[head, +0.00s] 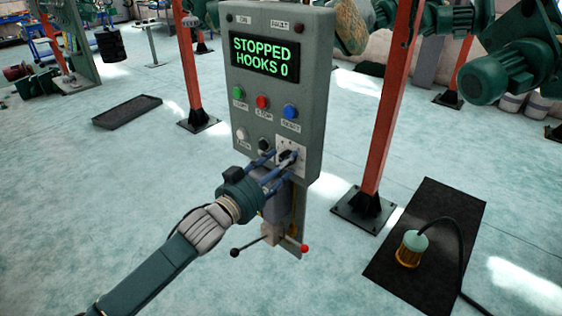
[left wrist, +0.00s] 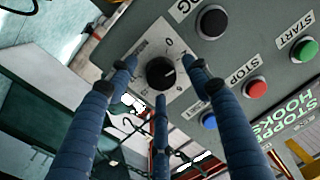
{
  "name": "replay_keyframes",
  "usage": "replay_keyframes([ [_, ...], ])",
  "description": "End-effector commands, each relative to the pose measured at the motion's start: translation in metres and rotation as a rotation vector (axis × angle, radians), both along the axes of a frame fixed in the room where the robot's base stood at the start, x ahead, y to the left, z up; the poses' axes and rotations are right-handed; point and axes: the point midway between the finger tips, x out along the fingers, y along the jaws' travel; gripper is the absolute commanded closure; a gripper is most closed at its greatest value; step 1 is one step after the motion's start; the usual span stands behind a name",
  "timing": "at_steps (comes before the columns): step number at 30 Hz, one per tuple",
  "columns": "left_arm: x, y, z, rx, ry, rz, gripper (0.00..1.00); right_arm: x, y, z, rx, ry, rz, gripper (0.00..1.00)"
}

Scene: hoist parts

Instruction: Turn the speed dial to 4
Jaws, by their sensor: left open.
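The grey control panel (head: 274,68) stands upright, and its screen (head: 265,56) reads STOPPED, HOOKS 0. The speed dial (left wrist: 160,73) is a black round knob with a pale pointer mark, on a light plate at the panel's lower right. The plate (head: 292,146) shows in the head view, with the dial partly hidden by my fingers. A 0 is legible on the plate in the left wrist view; I cannot read which mark the pointer meets. My left gripper (head: 277,163) is open, its three blue fingers spread around the dial. Contact cannot be told. My right gripper is out of view.
Green (head: 238,92), red (head: 262,102) and blue (head: 290,111) buttons sit above the dial; white (head: 241,134) and black (head: 264,144) ones are left of it. Levers with a red knob (head: 304,248) are below. An orange post (head: 388,110) stands to the right.

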Motion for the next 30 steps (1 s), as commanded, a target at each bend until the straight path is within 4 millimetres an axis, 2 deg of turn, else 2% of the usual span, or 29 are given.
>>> replay_keyframes([
  [9,0.0023,-0.0015,-0.0007,0.001,0.001,0.0,0.5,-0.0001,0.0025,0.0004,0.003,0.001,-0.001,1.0],
  [16,0.0023,-0.0012,-0.0008,0.001,0.001,0.0,0.95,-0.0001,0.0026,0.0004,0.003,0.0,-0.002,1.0],
  [30,0.0021,-0.001,-0.0024,0.008,-0.002,0.001,0.95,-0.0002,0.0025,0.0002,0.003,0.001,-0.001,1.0],
])
